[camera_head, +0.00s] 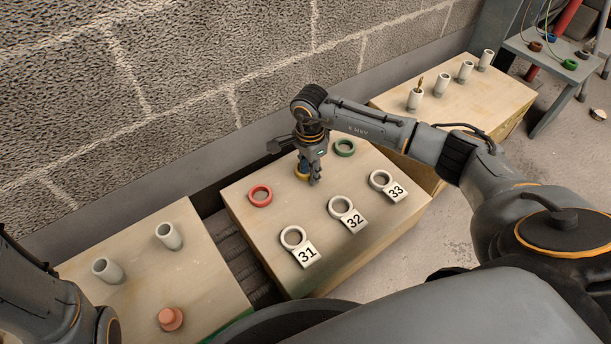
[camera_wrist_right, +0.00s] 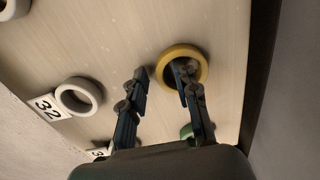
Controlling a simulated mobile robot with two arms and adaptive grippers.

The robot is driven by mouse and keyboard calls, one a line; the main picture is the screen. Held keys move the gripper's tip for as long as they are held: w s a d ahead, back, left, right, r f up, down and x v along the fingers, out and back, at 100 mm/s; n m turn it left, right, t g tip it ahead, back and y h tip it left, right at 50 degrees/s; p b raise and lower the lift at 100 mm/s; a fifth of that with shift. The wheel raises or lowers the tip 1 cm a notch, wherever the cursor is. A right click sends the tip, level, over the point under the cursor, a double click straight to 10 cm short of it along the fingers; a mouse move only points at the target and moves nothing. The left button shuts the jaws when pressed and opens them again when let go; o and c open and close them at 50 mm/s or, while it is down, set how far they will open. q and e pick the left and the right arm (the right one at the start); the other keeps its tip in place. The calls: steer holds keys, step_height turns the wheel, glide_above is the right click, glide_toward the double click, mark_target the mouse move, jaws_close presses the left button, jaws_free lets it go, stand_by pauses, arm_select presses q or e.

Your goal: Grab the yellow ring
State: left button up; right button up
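The yellow ring (camera_head: 299,175) lies on the middle wooden crate, partly hidden by my right gripper (camera_head: 309,181) in the head view. In the right wrist view the yellow ring (camera_wrist_right: 203,62) lies flat on the wood. My right gripper (camera_wrist_right: 160,72) is open and points down at it. One finger is over the ring's hole, and the other is outside the ring, with the rim between them. I cannot tell how deep the fingertips reach. My left arm shows at the lower left, but its gripper is out of view.
A red ring (camera_head: 260,196) and a green ring (camera_head: 345,147) lie on either side of the yellow one. White rings tagged 31 (camera_head: 293,237), 32 (camera_head: 341,207) and 33 (camera_head: 381,180) lie nearer. Crates with white tubes stand left and right. A block wall is behind.

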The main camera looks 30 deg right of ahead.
jaws_close()
steer(key=shift+r, duration=0.1)
stand_by(0.3)
